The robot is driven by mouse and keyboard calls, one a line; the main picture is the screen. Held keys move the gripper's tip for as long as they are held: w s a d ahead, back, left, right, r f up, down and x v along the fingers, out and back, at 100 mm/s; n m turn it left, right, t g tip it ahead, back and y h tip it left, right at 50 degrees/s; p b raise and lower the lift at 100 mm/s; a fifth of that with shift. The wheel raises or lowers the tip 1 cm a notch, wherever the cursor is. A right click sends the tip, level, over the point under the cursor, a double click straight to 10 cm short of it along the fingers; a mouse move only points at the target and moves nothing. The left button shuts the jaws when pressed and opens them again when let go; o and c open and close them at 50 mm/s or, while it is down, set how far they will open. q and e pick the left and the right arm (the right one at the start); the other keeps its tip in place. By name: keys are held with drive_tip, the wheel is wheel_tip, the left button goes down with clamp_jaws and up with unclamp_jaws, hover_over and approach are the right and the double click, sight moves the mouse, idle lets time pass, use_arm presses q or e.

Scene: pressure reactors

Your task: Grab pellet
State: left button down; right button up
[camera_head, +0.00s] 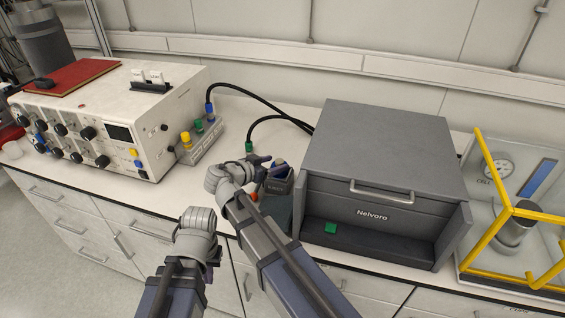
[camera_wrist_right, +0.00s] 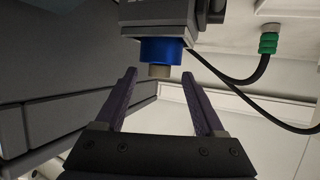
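In the right wrist view, a small tan cylinder (camera_wrist_right: 159,71), which may be the pellet, sits at the end of a blue round holder (camera_wrist_right: 160,50) on a dark grey block (camera_wrist_right: 158,14). My right gripper (camera_wrist_right: 159,75) is open, its two dark fingers on either side of the tan cylinder with gaps. In the head view, my right gripper (camera_head: 264,172) is beside the small dark block with the blue top (camera_head: 279,175); the cylinder cannot be made out there. My left arm's wrist (camera_head: 194,232) is over the counter's front edge; its fingers are not clear.
A control unit (camera_head: 110,120) stands left. A yellow-framed station (camera_head: 515,215) is at right. Black cables run behind my right gripper.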

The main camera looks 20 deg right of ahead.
drive_tip(key=shift+d+f, duration=0.1)
drive_tip(key=shift+d, duration=0.05)
drive_tip(key=shift+c, duration=1.4)
clamp_jaws()
